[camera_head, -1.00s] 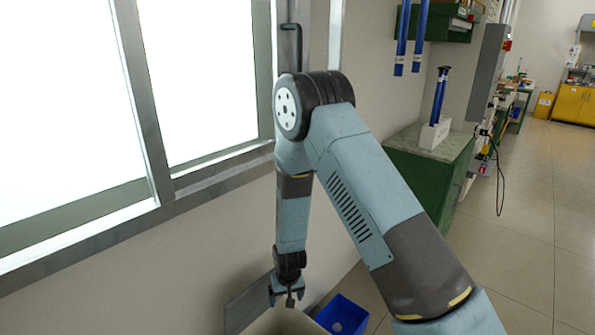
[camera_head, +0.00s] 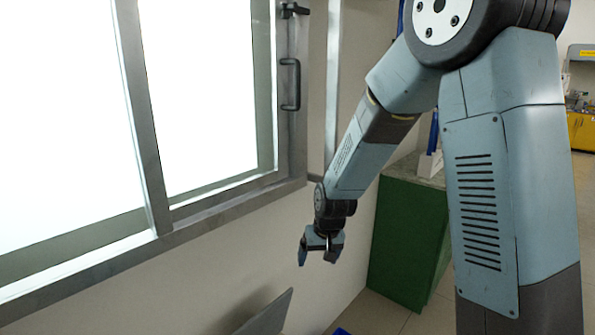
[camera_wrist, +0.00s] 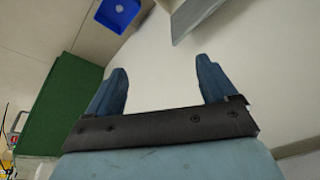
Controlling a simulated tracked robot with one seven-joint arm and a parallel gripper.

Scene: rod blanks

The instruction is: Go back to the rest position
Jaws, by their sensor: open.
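My gripper (camera_head: 319,250) hangs in front of the wall below the window in the head view, with its fingers apart and nothing between them. In the wrist view my gripper (camera_wrist: 166,85) also shows open and empty, with two blue fingers against the pale wall. No rod blank is in the gripper. My arm spans the right half of the head view and hides much of the bench and the rods behind it.
A green cabinet (camera_head: 405,240) stands right of my gripper; it also shows in the wrist view (camera_wrist: 65,100). A blue bin (camera_wrist: 117,12) is at the wrist view's top. A grey panel (camera_head: 265,315) is below the gripper. The window frame (camera_head: 230,208) is on the left.

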